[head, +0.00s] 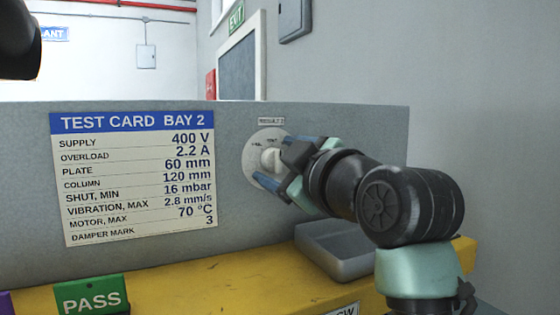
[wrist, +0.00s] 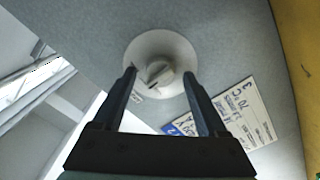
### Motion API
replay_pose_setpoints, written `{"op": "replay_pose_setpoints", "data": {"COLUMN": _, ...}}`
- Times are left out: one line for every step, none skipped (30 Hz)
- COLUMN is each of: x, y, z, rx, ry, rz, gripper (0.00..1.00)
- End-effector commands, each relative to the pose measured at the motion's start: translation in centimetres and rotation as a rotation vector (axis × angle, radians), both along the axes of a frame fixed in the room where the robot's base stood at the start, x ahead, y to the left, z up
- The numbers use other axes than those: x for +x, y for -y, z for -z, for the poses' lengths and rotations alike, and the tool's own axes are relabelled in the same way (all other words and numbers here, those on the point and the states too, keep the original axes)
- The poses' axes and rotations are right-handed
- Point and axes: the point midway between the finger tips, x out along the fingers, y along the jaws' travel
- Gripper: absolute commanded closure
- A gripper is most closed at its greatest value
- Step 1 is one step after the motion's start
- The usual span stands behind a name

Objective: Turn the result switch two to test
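The result switch two (head: 255,158) is a round pale dial with a raised knob, mounted on the grey panel to the right of the test card. I cannot tell whether a finger touches the knob. The dial's right part is hidden by my gripper in the head view.
The test card (head: 135,180) is fixed on the grey panel (head: 330,125). Below, a yellow bench (head: 215,285) carries a grey tray (head: 338,250) under my arm and a green PASS block (head: 91,297) at the front left.

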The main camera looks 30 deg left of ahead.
Motion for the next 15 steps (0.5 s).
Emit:
{"op": "replay_pose_setpoints", "data": {"x": 0.0, "y": 0.0, "z": 0.0, "rx": 0.0, "ry": 0.0, "rz": 0.0, "gripper": 0.25}}
{"op": "replay_pose_setpoints", "data": {"x": 0.0, "y": 0.0, "z": 0.0, "rx": 0.0, "ry": 0.0, "rz": 0.0, "gripper": 0.25}}
{"op": "replay_pose_setpoints", "data": {"x": 0.0, "y": 0.0, "z": 0.0, "rx": 0.0, "ry": 0.0, "rz": 0.0, "gripper": 0.25}}
{"op": "replay_pose_setpoints", "data": {"x": 0.0, "y": 0.0, "z": 0.0, "rx": 0.0, "ry": 0.0, "rz": 0.0, "gripper": 0.25}}
{"op": "replay_pose_setpoints", "data": {"x": 0.0, "y": 0.0, "z": 0.0, "rx": 0.0, "ry": 0.0, "rz": 0.0, "gripper": 0.25}}
{"op": "replay_pose_setpoints", "data": {"x": -0.1, "y": 0.1, "z": 0.0, "rx": 0.001, "ry": 0.0, "rz": 0.001, "gripper": 0.25}}
{"op": "replay_pose_setpoints", "data": {"x": -0.1, "y": 0.3, "z": 0.0, "rx": 0.001, "ry": 0.001, "rz": 0.001, "gripper": 0.25}}
{"op": "replay_pose_setpoints", "data": {"x": -0.2, "y": 0.5, "z": 0.1, "rx": 0.001, "ry": 0.001, "rz": 0.001, "gripper": 0.25}}
{"op": "replay_pose_setpoints", "data": {"x": -0.4, "y": 0.8, "z": 0.1, "rx": 0.003, "ry": 0.003, "rz": 0.002, "gripper": 0.25}}
{"op": "replay_pose_setpoints", "data": {"x": -0.6, "y": 1.2, "z": 0.1, "rx": 0.001, "ry": 0.003, "rz": 0.003, "gripper": 0.25}}
{"op": "replay_pose_setpoints", "data": {"x": -0.8, "y": 1.6, "z": 0.2, "rx": 0.001, "ry": 0.003, "rz": 0.002, "gripper": 0.25}}
{"op": "replay_pose_setpoints", "data": {"x": -1.2, "y": 2.2, "z": 0.2, "rx": 0.002, "ry": 0.005, "rz": 0.003, "gripper": 0.25}}
{"op": "replay_pose_setpoints", "data": {"x": -1.5, "y": 2.8, "z": 0.3, "rx": 0.002, "ry": 0.004, "rz": 0.004, "gripper": 0.25}}
{"op": "replay_pose_setpoints", "data": {"x": -1.8, "y": 3.4, "z": 0.3, "rx": 0.003, "ry": 0.004, "rz": 0.004, "gripper": 0.25}}
{"op": "replay_pose_setpoints", "data": {"x": -2.3, "y": 4.1, "z": 0.3, "rx": 0.002, "ry": 0.004, "rz": 0.004, "gripper": 0.25}}
